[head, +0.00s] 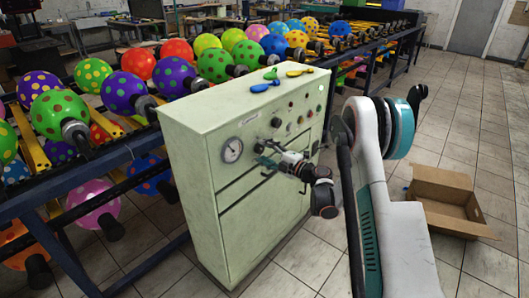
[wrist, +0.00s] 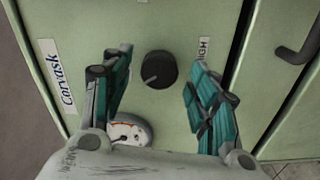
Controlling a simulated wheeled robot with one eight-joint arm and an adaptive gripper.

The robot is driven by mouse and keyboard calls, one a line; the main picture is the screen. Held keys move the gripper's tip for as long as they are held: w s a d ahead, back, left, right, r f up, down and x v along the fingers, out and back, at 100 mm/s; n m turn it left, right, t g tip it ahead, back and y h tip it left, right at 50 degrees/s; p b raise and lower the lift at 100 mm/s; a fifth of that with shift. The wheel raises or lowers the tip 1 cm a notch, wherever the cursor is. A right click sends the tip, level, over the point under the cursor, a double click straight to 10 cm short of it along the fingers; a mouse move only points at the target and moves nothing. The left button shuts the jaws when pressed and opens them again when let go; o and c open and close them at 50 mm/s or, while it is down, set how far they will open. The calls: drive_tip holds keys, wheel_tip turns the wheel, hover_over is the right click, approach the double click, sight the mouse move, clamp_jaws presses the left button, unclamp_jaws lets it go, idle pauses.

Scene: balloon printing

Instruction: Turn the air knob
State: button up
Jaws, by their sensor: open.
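The air knob looks to be the round black knob (wrist: 159,70) on the pale green cabinet (head: 204,130). In the wrist view it sits between and just beyond the two teal-padded fingers of my gripper (wrist: 160,92). The fingers are apart and do not touch it. A light pointer line shows on the knob's face. In the head view my gripper (head: 264,158) is at the upper front of the cabinet, right of the round gauge (head: 232,150). The gauge (wrist: 130,131) is partly hidden by my gripper in the wrist view.
A dark handle (wrist: 299,48) sticks out right of the knob. Deflated balloons (head: 265,86) lie on the cabinet top. Racks of dotted balloons (head: 124,93) stand behind and to the left. An open cardboard box (head: 449,217) lies on the tiled floor at right.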

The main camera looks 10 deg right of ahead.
drive_tip(key=v, duration=1.1)
drive_tip(key=shift+s, duration=0.1)
wheel_tip(320, 180, up, 19)
drive_tip(key=w+d+m+t+h, duration=0.2)
drive_tip(key=m+t+h, duration=0.3)
drive_tip(key=m+h, duration=0.15)
drive_tip(key=s+d+r+m+h, duration=0.1)
drive_tip(key=s+r+m+h, duration=0.45)
drive_tip(key=r+m, duration=0.3)
drive_tip(key=s+a+f+m+g, duration=0.2)
drive_tip(key=s+a+f+g, duration=0.1)
drive_tip(key=s, duration=0.8)
drive_tip(key=s+a+f+m+g+y, duration=0.1)
drive_tip(key=s+a+f+m+g, duration=0.2)
drive_tip(key=s, duration=0.8)
drive_tip(key=s+a+f+m+g, duration=0.3)
drive_tip(key=s+f+g, duration=0.3)
drive_tip(key=s, duration=0.6)
drive_tip(key=shift+a+f, duration=0.35)
drive_tip(key=shift+a, duration=0.15)
